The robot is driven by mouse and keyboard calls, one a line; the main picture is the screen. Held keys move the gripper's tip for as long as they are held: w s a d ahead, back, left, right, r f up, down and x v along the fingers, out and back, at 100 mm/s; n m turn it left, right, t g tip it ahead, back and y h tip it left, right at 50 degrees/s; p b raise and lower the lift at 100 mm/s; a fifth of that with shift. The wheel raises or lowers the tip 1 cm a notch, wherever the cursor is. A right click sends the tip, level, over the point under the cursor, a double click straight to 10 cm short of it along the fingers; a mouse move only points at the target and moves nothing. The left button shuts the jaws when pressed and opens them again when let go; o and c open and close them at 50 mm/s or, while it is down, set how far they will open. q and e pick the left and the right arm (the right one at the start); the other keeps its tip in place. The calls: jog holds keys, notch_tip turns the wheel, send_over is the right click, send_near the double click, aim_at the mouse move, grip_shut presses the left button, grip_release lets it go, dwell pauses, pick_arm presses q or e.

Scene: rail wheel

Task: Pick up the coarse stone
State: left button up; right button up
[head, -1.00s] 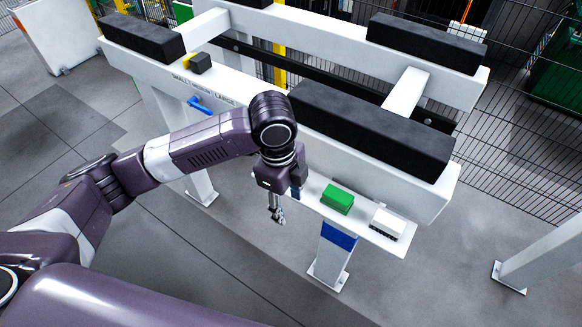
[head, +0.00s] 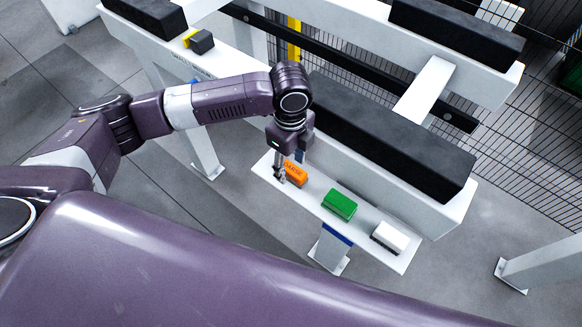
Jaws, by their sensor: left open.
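Three blocks lie in a row on a white shelf (head: 362,233): an orange one (head: 296,176), a green one (head: 340,205) and a white one with a dark base (head: 389,238). The orange block has dark lettering, too small to read surely; which block is the coarse stone I cannot tell for certain. My left gripper (head: 280,175) points down right beside the orange block's left end, at the shelf's left end. It is open and holds nothing; whether it touches the block I cannot tell. My right gripper is out of view.
A white frame with long black pads (head: 390,135) rises behind the shelf. A small dark and yellow block (head: 201,41) sits on the frame at upper left. A wire fence (head: 520,150) stands behind. Floor is free in front of the shelf.

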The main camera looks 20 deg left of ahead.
pick_arm(q)
jog(key=shift+w+f, duration=0.2)
jog(key=shift+f, duration=1.1)
jog(key=c, duration=0.5)
grip_shut()
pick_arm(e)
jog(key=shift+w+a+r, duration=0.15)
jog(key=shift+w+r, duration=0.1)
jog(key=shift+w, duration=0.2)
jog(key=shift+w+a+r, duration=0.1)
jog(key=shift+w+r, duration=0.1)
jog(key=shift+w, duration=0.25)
pick_arm(q)
jog(key=shift+r, duration=0.1)
